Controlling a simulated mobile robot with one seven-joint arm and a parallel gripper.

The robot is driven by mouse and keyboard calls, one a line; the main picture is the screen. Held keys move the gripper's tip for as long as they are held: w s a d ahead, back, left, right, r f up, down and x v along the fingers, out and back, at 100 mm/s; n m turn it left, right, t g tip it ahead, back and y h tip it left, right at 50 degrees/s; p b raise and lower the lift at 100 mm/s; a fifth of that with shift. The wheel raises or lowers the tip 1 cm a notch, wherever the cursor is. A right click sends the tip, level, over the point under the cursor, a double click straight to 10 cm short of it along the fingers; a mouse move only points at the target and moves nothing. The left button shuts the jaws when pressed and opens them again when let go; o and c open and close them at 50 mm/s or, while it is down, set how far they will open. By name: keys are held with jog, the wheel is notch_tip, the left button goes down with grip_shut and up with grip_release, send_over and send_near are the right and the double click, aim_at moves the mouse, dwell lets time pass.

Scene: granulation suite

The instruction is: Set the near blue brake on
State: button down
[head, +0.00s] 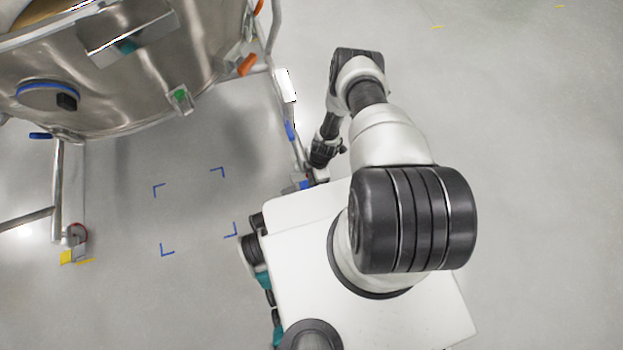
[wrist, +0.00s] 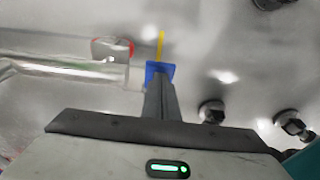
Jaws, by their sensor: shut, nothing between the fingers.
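The near blue brake (head: 304,185) is a small blue pedal at the foot of the bin frame's right leg, low in the head view. In the wrist view the blue brake (wrist: 153,68) shows just beyond my fingertips and is partly hidden by them. My gripper (wrist: 161,85) is shut and empty, its fingers pointing at the pedal. In the head view my gripper (head: 319,174) hangs low, right beside that leg's foot. I cannot tell whether the fingers touch the pedal or whether the pedal is up or down.
A large steel bin (head: 130,85) stands on a tubular frame (head: 272,50) at the left. A yellow pedal (head: 66,257) is at the frame's left castor. Blue corner marks (head: 163,250) lie on the floor between the legs. The floor at right is clear.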

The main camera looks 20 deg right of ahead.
jog(key=shift+d+f, duration=0.25)
jog(key=shift+d, duration=0.1)
jog(key=shift+d+f, duration=0.5)
jog(key=shift+f, duration=0.15)
jog(key=shift+d+f, duration=0.25)
jog(key=shift+f, duration=0.3)
jog(key=shift+d+f, duration=0.2)
jog(key=shift+f, duration=0.35)
